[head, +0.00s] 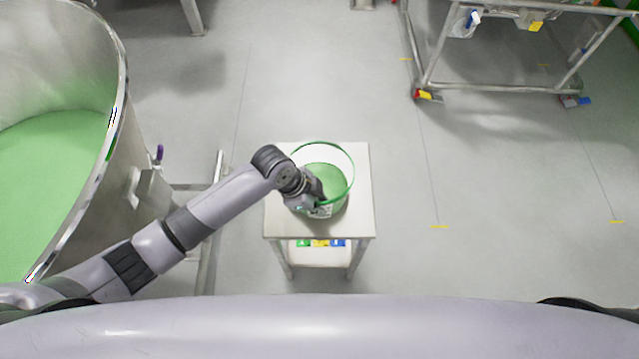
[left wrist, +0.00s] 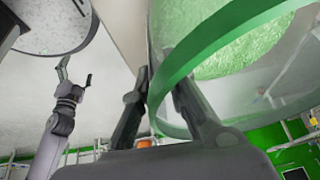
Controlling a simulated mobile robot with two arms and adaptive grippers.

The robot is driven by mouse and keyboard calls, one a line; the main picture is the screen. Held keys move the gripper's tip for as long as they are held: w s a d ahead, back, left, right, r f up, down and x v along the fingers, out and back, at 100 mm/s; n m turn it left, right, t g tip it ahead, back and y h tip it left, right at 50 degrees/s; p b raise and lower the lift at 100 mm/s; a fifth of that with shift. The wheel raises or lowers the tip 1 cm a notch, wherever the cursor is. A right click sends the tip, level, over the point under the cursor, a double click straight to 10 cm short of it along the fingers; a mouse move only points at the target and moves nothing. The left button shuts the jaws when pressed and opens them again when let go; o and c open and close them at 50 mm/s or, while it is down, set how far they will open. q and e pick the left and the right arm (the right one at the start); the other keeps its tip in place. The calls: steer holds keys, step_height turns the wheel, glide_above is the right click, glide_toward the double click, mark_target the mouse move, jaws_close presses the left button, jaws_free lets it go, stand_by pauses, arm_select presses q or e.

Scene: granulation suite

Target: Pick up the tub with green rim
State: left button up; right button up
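The tub with green rim (head: 345,192) is a clear-walled round tub holding green granules. It is over the small white table in the head view; I cannot tell whether its base touches the top. My left gripper (head: 319,203) is at the tub's near left side and hides part of it. In the left wrist view, the tub's green rim (left wrist: 178,77) passes between the two fingers of my left gripper (left wrist: 158,92), one on each side, close against the wall. My right gripper (left wrist: 75,78) shows at the left of that view, fingers apart and empty.
The small white table (head: 283,222) has bare top around the tub. A large steel vessel (head: 150,200) with green granules stands at the left. A steel frame trolley (head: 500,88) stands at the upper right. The floor right of the table is clear.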

arm_select(q)
jaws_close()
steer(key=shift+w+r, duration=0.1)
steer(key=shift+r, duration=0.15)
stand_by(0.7)
step_height(320, 180, up, 20)
steer(key=shift+f, duration=0.15)
stand_by(1.0)
